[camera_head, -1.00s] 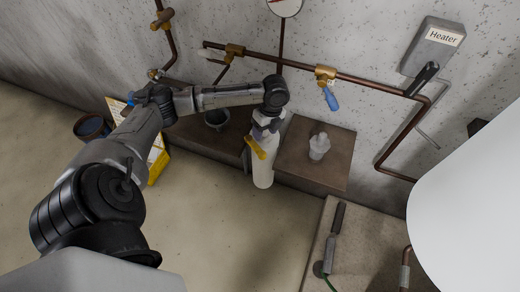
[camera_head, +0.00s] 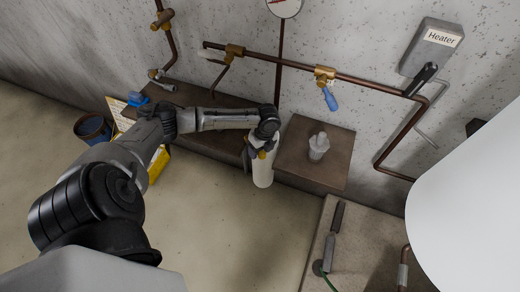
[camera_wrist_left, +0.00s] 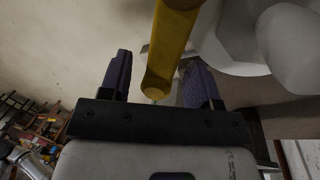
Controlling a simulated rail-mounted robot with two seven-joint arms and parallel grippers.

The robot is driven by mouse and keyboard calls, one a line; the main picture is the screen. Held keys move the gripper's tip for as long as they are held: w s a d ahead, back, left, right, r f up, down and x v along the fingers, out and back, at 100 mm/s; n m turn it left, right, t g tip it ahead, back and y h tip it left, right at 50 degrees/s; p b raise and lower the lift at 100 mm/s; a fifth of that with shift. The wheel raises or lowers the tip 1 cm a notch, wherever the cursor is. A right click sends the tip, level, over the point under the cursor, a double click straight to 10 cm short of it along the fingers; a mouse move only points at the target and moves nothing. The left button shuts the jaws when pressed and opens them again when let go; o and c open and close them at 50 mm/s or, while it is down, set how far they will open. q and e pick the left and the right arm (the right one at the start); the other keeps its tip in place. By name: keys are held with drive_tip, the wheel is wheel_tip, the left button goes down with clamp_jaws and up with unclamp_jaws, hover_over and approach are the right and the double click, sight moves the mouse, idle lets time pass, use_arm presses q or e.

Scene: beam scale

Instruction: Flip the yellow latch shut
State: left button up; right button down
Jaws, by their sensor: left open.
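The yellow latch (camera_head: 262,154) shows as a small bit at the top of a white cylinder (camera_head: 263,175) in the head view, mostly hidden by my left gripper (camera_head: 262,143). In the left wrist view the yellow latch (camera_wrist_left: 170,45) is a long bar running from the top edge down between the two purple-lined fingers of my left gripper (camera_wrist_left: 157,60). The fingers are open, one on each side of the bar. I cannot tell whether either finger touches it. My right gripper is in neither view.
Copper pipes with a blue-handled valve (camera_head: 330,98) run along the wall behind. A brown bench block (camera_head: 335,170) bears a small pale container (camera_head: 319,146) to the right. A large white tank (camera_head: 470,210) fills the right side.

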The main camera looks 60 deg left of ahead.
use_arm(q)
drive_tip(key=shift+c, duration=0.5)
clamp_jaws()
drive_tip(key=shift+s+r+m+p, duration=0.2)
drive_tip(key=shift+s+m+p, duration=0.15)
drive_tip(key=shift+p, duration=0.25)
drive_tip(key=shift+s+f+m, duration=0.1)
drive_tip(key=shift+f+m, duration=0.05)
drive_tip(key=shift+m, duration=0.2)
drive_tip(key=shift+o, duration=0.5)
unclamp_jaws()
